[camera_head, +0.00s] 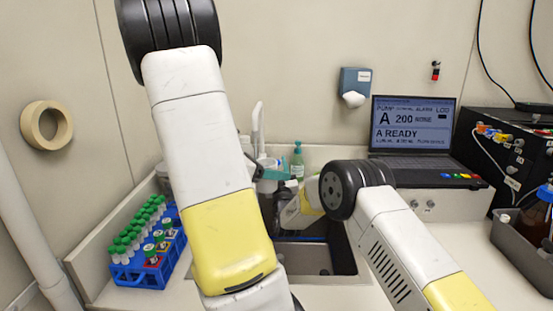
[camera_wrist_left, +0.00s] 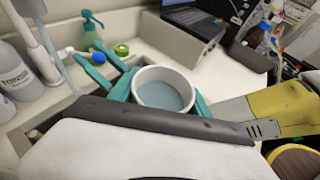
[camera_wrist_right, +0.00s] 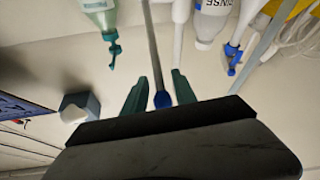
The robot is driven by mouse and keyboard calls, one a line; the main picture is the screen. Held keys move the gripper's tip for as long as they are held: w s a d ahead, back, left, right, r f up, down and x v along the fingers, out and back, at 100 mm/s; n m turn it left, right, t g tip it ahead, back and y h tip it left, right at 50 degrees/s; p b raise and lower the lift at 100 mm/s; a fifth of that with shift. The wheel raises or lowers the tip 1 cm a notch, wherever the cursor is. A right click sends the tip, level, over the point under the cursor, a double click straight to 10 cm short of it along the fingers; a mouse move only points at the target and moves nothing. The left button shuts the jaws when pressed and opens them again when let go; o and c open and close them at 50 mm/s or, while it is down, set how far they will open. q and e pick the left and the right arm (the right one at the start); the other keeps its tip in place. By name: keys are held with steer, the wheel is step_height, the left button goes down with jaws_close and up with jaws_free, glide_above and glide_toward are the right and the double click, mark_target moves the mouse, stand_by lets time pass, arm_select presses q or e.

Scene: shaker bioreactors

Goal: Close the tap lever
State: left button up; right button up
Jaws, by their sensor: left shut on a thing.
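In the left wrist view my left gripper (camera_wrist_left: 163,98) is shut around a round white container (camera_wrist_left: 150,75) with pale bluish contents, held upright. In the right wrist view my right gripper (camera_wrist_right: 157,90) has its teal fingers apart. The blue tip (camera_wrist_right: 163,99) of a thin metal rod, seemingly the tap lever (camera_wrist_right: 153,55), lies between them with gaps at both sides. A blue knob (camera_wrist_left: 98,58) also shows in the left wrist view, just beyond the container. In the head view the white tap (camera_head: 257,125) rises behind my arm; the lever and most of both grippers are hidden there.
A dark sink (camera_head: 300,257) lies below. A green pump bottle (camera_head: 297,160) stands behind it, and labelled wash bottles (camera_wrist_left: 15,72) stand at left in the left wrist view. A blue rack (camera_head: 150,270) of green-capped tubes is left; a laptop (camera_head: 412,125) is right.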

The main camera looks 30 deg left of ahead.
steer(key=shift+x, duration=1.65)
jaws_close()
steer(key=shift+a+r, duration=0.1)
steer(key=shift+r, duration=0.15)
